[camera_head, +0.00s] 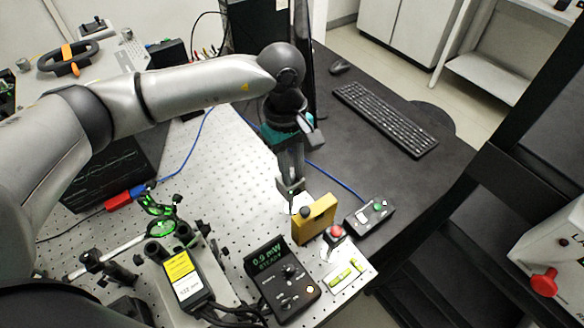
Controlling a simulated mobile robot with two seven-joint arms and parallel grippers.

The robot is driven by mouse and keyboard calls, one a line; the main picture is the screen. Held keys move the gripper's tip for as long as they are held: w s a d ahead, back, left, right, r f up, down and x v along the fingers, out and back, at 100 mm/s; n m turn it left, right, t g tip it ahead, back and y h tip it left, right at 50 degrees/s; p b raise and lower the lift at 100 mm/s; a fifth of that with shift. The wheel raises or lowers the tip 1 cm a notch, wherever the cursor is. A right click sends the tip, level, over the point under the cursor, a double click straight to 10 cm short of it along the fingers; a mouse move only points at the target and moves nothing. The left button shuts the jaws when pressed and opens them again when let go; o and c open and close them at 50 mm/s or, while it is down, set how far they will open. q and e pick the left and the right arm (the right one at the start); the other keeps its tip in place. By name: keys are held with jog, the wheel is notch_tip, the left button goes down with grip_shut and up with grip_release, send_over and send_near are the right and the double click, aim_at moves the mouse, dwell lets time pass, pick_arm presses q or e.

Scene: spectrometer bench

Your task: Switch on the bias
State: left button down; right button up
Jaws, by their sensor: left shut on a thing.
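A yellow box (315,220) stands near the front right of the perforated bench, with a dark round knob (305,211) at its upper left. My left gripper (291,208) points down at the left end of this box. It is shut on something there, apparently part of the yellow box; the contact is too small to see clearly. A black control box (369,214) with a green button stands just right of the yellow box. No label naming the bias is readable. My right gripper is not in view.
A red button (336,232) and a power meter (282,280) reading 0.9 mW, STEADY, stand close in front. A laser module (184,278), a green-lit optic (160,228) and a blue cable (336,178) are nearby. A keyboard (386,118) lies on the dark table.

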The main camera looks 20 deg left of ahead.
pick_arm(q)
jog(key=c, duration=0.8)
grip_release()
jog(key=shift+o, duration=0.2)
notch_tip(320, 180, up, 15)
jog(key=w+a+b, duration=0.1)
jog(key=shift+a, duration=0.3)
jog(key=shift+w, duration=0.1)
